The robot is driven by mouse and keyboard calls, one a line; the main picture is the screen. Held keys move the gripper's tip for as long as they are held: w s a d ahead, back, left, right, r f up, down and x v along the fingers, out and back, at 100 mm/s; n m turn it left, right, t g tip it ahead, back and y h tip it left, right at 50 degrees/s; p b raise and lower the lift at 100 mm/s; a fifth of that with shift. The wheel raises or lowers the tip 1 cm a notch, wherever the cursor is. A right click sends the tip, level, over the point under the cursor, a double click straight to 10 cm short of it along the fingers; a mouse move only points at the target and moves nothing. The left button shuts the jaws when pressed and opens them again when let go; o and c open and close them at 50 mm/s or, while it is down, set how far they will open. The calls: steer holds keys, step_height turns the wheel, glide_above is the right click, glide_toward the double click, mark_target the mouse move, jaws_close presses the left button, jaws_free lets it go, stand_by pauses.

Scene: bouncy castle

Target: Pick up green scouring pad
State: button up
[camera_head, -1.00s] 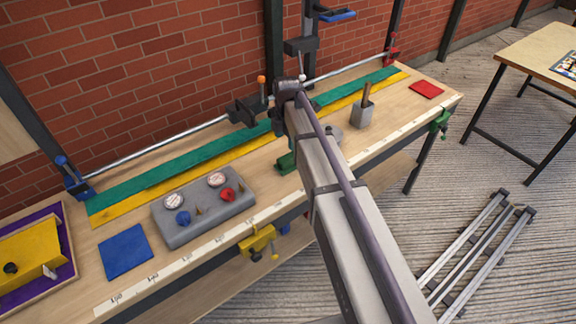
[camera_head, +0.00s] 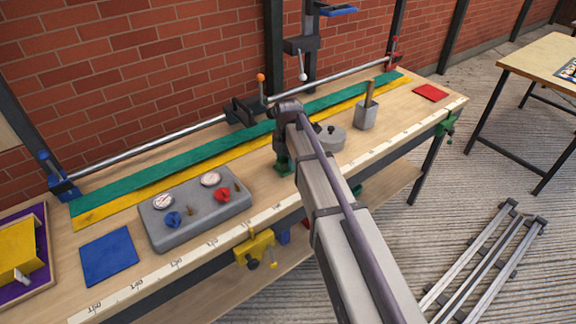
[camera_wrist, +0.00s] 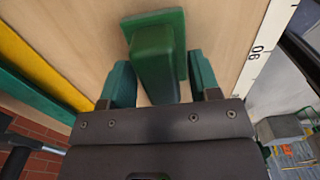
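The green scouring pad (camera_wrist: 155,50) lies on the wooden bench top, seen in the wrist view as a flat green piece with a raised green block on it. My gripper (camera_wrist: 164,80) is open, with one green finger on each side of the block and small gaps between. In the head view my arm hides most of the gripper, and only a little green (camera_head: 283,163) shows beside its end, at the bench surface. I cannot tell there which part is pad and which is finger.
A grey gauge box (camera_head: 195,215) and blue pad (camera_head: 109,256) stand left on the bench. A grey lidded pot (camera_head: 330,138) and grey holder (camera_head: 366,117) are close to the right of my arm's end. A red pad (camera_head: 431,92) lies far right. A metal rod (camera_head: 150,148) runs behind.

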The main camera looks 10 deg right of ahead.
steer(key=c, duration=0.9)
steer(key=shift+o, duration=0.2)
step_height(320, 180, up, 10)
steer(key=p, duration=1)
steer(key=shift+r, duration=0.2)
steer(key=shift+f, duration=0.2)
